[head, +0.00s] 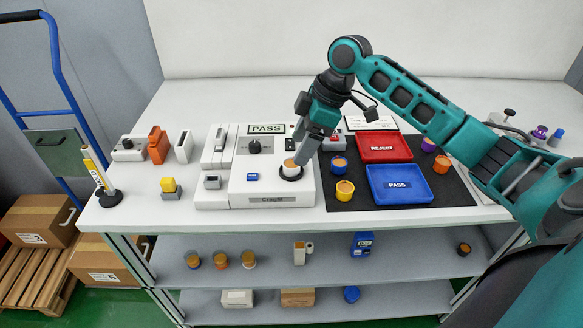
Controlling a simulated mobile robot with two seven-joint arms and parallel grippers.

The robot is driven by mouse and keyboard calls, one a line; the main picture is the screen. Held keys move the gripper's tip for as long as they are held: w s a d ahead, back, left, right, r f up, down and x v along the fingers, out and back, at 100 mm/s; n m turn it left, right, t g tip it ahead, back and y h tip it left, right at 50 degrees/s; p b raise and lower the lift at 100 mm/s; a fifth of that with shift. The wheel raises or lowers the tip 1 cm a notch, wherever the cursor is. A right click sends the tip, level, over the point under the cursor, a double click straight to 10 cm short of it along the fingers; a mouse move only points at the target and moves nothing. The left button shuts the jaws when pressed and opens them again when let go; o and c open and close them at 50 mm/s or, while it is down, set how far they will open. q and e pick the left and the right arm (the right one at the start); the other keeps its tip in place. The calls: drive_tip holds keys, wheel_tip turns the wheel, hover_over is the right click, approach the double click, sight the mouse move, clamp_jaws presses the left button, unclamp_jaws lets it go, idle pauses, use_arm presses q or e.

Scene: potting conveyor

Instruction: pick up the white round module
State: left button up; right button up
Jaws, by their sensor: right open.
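The white round module (290,168) sits in the dark round seat on top of the white test device (262,190) with the PASS display. It has an orange-brown top. My right gripper (303,160) points down at the module's upper right side, very close to it. It is open; the fingers overlap the module's edge in the picture, and I cannot tell whether they touch it. My left gripper is not in view.
Right of the device are a red REJECT tray (384,148), a blue PASS tray (399,184) and a yellow cup (344,190) on a black mat (345,207). A signal post (98,172) stands at the left table edge. Shelves (330,250) lie below.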

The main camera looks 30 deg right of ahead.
sight(290, 165)
drive_tip(key=x, duration=0.5)
drive_tip(key=shift+w+d+f, duration=0.15)
drive_tip(key=shift+d+f, duration=0.05)
drive_tip(key=shift+d, duration=0.05)
drive_tip(key=shift+c, duration=0.2)
drive_tip(key=shift+r, duration=0.1)
drive_tip(key=c, duration=1.2)
